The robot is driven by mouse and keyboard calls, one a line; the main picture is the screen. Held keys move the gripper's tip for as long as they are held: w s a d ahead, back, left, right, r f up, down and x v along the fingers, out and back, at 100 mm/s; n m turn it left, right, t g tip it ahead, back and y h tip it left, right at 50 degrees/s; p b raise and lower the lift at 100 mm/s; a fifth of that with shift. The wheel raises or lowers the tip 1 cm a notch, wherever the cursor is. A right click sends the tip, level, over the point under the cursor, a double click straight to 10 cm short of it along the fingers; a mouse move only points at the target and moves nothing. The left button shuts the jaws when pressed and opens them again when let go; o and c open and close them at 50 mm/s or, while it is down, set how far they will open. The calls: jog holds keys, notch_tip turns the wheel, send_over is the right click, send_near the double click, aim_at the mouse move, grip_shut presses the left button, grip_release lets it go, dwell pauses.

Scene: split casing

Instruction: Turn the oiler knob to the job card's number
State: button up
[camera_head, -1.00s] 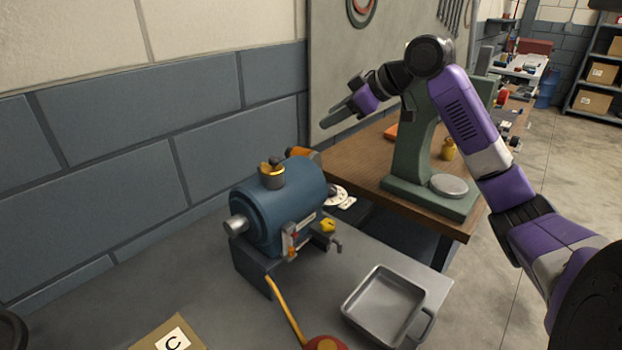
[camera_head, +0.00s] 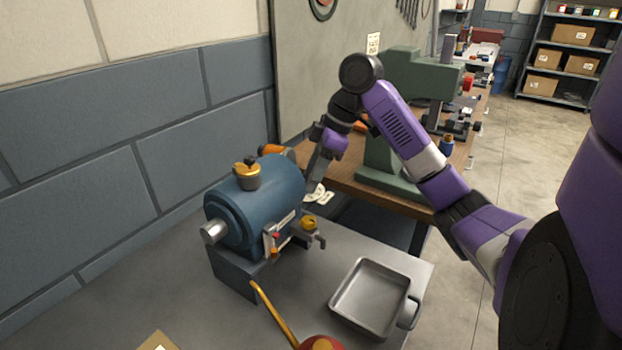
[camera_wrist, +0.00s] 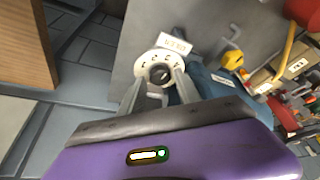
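The oiler knob is a dark round knob (camera_wrist: 160,74) in the middle of a white numbered dial (camera_wrist: 148,62) in the wrist view. Its numbers are too small to read surely. In the head view, part of the white dial (camera_head: 321,195) shows at the far right end of the blue casing (camera_head: 262,205). My gripper (camera_head: 312,186) points down close to that dial. In the wrist view, my gripper's fingers (camera_wrist: 158,88) are apart, one on each side of the knob; I cannot tell whether they touch it. No job card number is readable.
A yellow fitting (camera_head: 310,223) sticks out of the casing's front. A metal tray (camera_head: 372,297) and a red oil can (camera_head: 322,343) with a long spout stand on the grey bench. A green press (camera_head: 385,160) stands on the wooden table behind.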

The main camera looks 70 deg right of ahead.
jog(key=shift+w+a+f, duration=0.1)
jog(key=shift+w+f, duration=0.05)
jog(key=shift+f, duration=0.25)
grip_shut()
jog(key=shift+r, duration=0.1)
